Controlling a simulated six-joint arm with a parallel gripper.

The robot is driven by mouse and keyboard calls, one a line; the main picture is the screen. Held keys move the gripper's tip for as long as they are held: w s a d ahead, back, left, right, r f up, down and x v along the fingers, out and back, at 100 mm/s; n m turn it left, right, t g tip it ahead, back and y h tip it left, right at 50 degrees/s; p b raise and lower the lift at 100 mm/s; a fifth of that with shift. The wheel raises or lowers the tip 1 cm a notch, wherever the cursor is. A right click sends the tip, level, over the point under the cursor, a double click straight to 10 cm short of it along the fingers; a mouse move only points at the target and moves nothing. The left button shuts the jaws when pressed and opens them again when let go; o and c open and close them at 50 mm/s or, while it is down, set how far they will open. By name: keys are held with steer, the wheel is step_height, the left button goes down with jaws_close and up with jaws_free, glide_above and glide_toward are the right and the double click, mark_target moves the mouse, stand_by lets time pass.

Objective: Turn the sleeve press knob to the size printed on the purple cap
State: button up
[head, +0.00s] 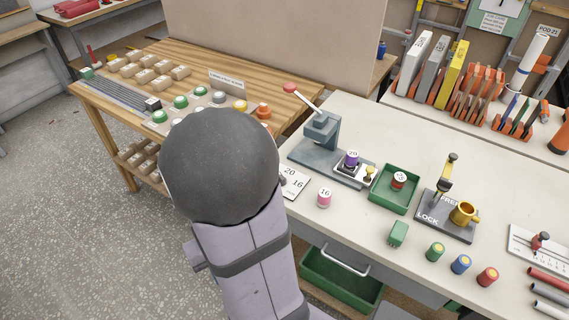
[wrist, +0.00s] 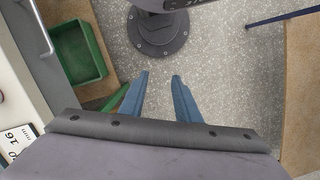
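The grey sleeve press (head: 322,130) stands at the bench's left end, its red-tipped lever raised. A purple-capped piece (head: 351,160) sits on its base; the cap's number looks like 20 but is tiny. A pink-capped piece (head: 324,197) marked 16 stands in front. A white card (head: 295,184) printed 20, 16 and mm lies left of it, partly hidden by my arm; it also shows in the wrist view (wrist: 18,143). The knob is not clearly visible, perhaps behind my arm. My gripper (wrist: 162,77) is open and empty above the floor, hidden in the head view.
A green tray (head: 375,197) right of the press holds a red-capped piece. A LOCK fixture (head: 432,222) with a brass cup stands further right. Several coloured caps line the front edge.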

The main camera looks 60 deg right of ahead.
steer(key=w+d+r+m+p, duration=0.1)
steer(key=w+d, duration=0.1)
steer(key=d, duration=0.8)
steer(key=w+d+r+m+t+p, duration=0.1)
steer(key=w+d+m+p, duration=0.1)
steer(key=d, duration=0.9)
steer(key=w+d+r+m+p, duration=0.1)
steer(key=w+d+r, duration=0.1)
steer(key=d, duration=0.8)
steer(key=shift+w+d+m+t+h, duration=0.3)
steer(key=shift+w+t, duration=0.1)
steer(key=shift+w, duration=0.05)
steer(key=shift+n+t+h, duration=0.3)
steer(key=shift+n+h, duration=0.1)
steer(key=shift+n, duration=0.5)
steer(key=d+r, duration=0.1)
steer(key=w+d+r, duration=0.2)
steer(key=shift+r, duration=0.4)
steer(key=shift+s+a+n, duration=0.3)
steer(key=shift+a+n, duration=0.1)
steer(key=shift+a, duration=0.05)
steer(key=shift+a+f+n+y, duration=0.1)
steer(key=shift+a+n+y, duration=0.05)
steer(key=shift+n+y, duration=0.2)
steer(key=shift+s+p, duration=0.1)
steer(key=shift+p, duration=0.2)
steer(key=shift+f+p, duration=1.25)
steer(key=shift+f, duration=2.4)
